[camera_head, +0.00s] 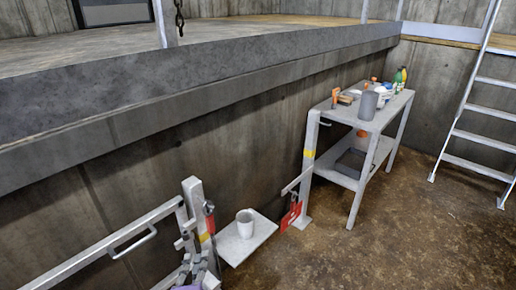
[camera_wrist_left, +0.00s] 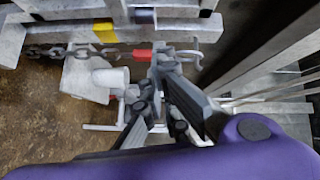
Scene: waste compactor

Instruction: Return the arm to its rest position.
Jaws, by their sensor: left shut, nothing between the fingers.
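My left gripper (camera_head: 186,240) shows at the bottom of the head view, close to a pale metal post (camera_head: 196,205) with a red handle (camera_head: 209,208). Its dark fingers (camera_wrist_left: 163,62) also show in the left wrist view, shut and empty, with the red handle (camera_wrist_left: 142,55) just left of them in the picture. I cannot tell whether they touch the post. My purple wrist housing fills the bottom of the wrist view. My right gripper is in neither view.
A workbench (camera_head: 374,118) with bottles and tools stands against the concrete wall, and a ladder (camera_head: 470,105) is at right. Brown floor is clear in front.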

